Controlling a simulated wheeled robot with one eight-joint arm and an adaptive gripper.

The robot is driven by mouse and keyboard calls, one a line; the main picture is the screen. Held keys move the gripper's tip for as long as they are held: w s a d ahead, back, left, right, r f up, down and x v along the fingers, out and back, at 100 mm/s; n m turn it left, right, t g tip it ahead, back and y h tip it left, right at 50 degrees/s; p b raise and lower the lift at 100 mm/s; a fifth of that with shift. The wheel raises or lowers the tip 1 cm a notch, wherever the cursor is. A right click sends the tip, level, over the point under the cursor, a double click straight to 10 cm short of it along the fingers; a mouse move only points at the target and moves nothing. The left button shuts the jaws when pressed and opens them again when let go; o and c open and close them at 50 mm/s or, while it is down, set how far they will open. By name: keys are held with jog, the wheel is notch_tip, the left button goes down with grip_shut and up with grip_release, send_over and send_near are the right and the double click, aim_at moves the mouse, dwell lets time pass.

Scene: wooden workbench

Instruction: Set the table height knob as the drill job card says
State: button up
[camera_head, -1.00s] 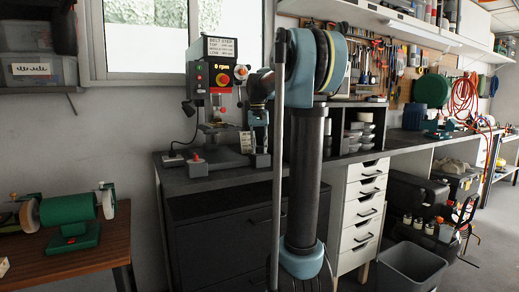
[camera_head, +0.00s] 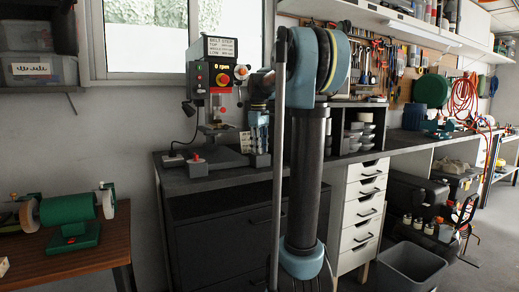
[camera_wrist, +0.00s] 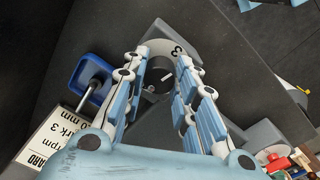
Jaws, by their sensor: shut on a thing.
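The drill press (camera_head: 222,75) stands on the dark workbench at the left, and its display reads 0 rpm. My gripper (camera_wrist: 166,68) is shut on the knob, with one finger on each side. In the head view my gripper (camera_head: 259,150) points down beside the press. The job card (camera_wrist: 45,142) is partly cut off; "rpm", "ark 3" and "0 mm" can be read.
A blue square part (camera_wrist: 92,80) with a grey rod sits close to my left finger in the wrist view. A small grey box with a red top (camera_head: 196,163) is on the bench front. Red and green parts (camera_wrist: 280,162) show at the wrist view's lower right.

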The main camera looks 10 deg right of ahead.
jog(key=shift+d+n, duration=0.1)
jog(key=shift+n, duration=1)
jog(key=o, duration=1)
jog(key=shift+d, duration=0.1)
jog(key=shift+o, duration=0.2)
jog(key=shift+r, duration=0.2)
notch_tip(320, 180, up, 12)
jog(key=shift+a+f, duration=0.2)
jog(key=shift+f, duration=0.05)
jog(key=shift+s, duration=0.1)
